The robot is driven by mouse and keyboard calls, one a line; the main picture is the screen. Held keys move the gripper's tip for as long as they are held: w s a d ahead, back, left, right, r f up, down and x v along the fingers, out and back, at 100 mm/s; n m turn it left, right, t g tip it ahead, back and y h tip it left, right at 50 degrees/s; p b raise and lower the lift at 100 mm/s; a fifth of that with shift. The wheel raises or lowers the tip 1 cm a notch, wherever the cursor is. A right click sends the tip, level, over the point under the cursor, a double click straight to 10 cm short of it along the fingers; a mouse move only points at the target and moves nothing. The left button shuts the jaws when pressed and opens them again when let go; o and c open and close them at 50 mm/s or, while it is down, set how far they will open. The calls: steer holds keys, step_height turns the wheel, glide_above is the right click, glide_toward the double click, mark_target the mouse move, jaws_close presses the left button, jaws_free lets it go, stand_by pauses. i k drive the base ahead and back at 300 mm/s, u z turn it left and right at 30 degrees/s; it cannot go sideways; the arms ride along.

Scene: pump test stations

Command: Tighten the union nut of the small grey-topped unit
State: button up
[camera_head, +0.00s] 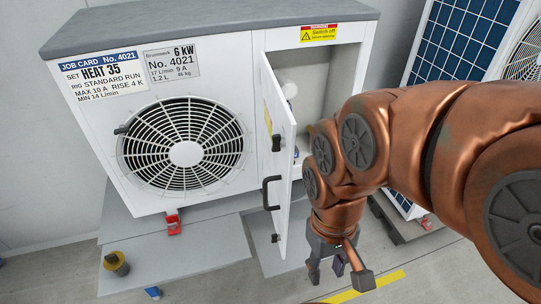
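The small unit (110,115) is a white box with a grey top (200,20), a round fan grille and a plate reading 6 kW, No. 4021. Its narrow door (280,130) stands open toward me, with a black handle (267,193). I cannot make out the union nut; the door and my arm hide much of the interior. My gripper (338,279) hangs low in front of the unit, right of the door's lower edge. Its fingers are spread, with nothing seen held between them.
A job card (103,78) on the unit reads HEAT 35. A warning label (319,34) sits above the compartment. A unit with blue panels (455,45) stands at the right. A dark and yellow object (116,264) and a red foot (173,223) are low at left.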

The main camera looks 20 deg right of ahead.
mark_target(285, 85)
steer(key=z, duration=0.25)
steer(key=k, duration=1.25)
steer(key=u, duration=0.9)
steer(key=i, duration=0.95)
